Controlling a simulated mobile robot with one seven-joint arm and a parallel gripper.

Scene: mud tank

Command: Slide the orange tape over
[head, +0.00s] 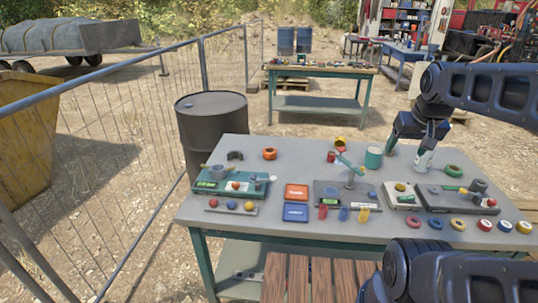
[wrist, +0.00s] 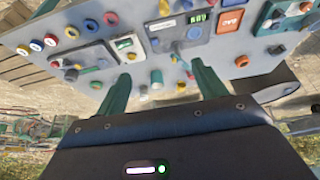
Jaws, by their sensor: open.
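The orange tape (head: 269,154) is a thick orange ring lying flat near the far edge of the grey table, left of its middle. In the wrist view, a small orange ring (wrist: 241,60) near the table edge looks like the same tape. My gripper (head: 405,157) hangs over the far right part of the table, well to the right of the tape. In the wrist view its two green fingers (wrist: 160,84) are spread apart with nothing held between them. The table surface under the tape is hidden.
A dark clamp-like part (head: 235,156) lies left of the tape. A green board (head: 215,190) stands in front. A grey board (head: 325,193) with a raised lever is between tape and gripper. A teal cylinder (head: 373,157) stands near my gripper. Several small rings line the front right.

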